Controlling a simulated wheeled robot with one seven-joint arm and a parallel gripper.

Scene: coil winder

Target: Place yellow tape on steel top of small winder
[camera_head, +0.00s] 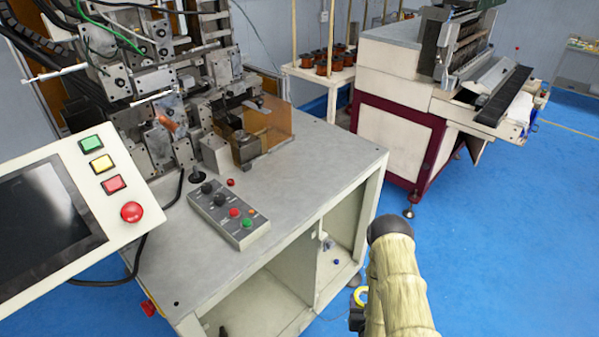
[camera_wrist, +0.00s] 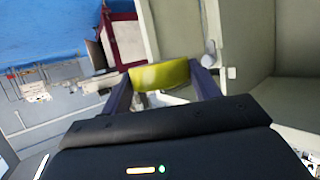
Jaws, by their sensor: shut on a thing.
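The yellow tape (camera_wrist: 160,75) is a roll held between the two dark fingers of my gripper (camera_wrist: 161,83) in the wrist view. In the head view, a small part of the yellow tape (camera_head: 361,294) shows beside my arm, low and in front of the small winder's right side. My gripper (camera_head: 356,318) is mostly hidden there behind my arm. The steel top (camera_head: 310,165) of the small winder (camera_head: 245,150) is a flat grey surface at left centre. The tape is off this top, to its right and nearer me.
A control box (camera_head: 229,214) with buttons and the winding mechanism (camera_head: 165,90) stand on the top. A tilted screen panel (camera_head: 60,225) is at left. The top's right part is clear. A larger cream-and-maroon machine (camera_head: 400,135) and a rack of copper spools (camera_head: 330,63) stand behind.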

